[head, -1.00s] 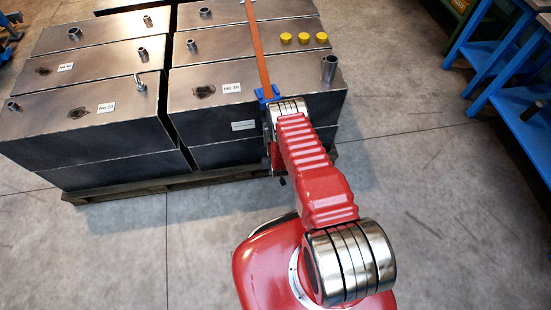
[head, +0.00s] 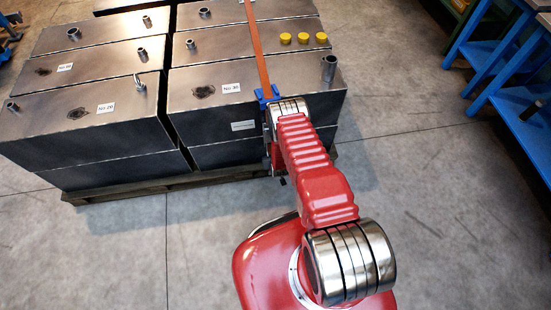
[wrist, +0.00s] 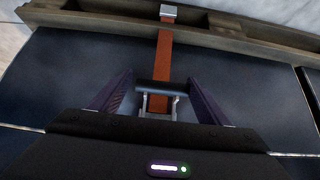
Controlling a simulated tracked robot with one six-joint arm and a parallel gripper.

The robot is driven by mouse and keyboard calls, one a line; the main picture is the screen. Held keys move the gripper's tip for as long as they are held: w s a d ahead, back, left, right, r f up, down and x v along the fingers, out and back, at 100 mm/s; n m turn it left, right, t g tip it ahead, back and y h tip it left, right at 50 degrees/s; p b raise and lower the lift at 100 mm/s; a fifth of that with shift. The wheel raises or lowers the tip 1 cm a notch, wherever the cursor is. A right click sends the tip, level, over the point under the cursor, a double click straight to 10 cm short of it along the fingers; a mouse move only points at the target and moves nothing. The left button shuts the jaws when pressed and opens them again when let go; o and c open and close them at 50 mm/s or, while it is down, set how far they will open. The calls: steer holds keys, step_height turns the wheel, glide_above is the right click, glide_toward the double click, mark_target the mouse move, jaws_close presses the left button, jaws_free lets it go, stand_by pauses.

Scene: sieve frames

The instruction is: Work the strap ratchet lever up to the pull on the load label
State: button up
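The orange strap (head: 259,52) runs over the tank tops and through a blue corner protector (head: 267,94) at the front edge. In the wrist view the strap (wrist: 164,58) lies along the dark tank face to a metal hook (wrist: 168,12) at the pallet. The ratchet lever (wrist: 160,87), with a dark crossbar and metal sides, sits between the two purple fingers of my gripper (wrist: 160,75). The fingers are apart, with a gap to the bar on each side. My arm hides the ratchet in the head view. A white label (head: 243,125) on the tank front is too small to read.
The tanks stand on a wooden pallet (head: 180,186), also visible in the wrist view (wrist: 230,38). Pipe stubs and yellow caps (head: 303,38) rise from the tops. A blue bench (head: 520,115) stands at right. The floor between is clear.

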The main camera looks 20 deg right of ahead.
steer(key=o, duration=0.3)
steer(key=shift+a, duration=0.15)
steer(key=v, duration=1.3)
steer(key=shift+s+r, duration=0.2)
steer(key=shift+s, duration=0.05)
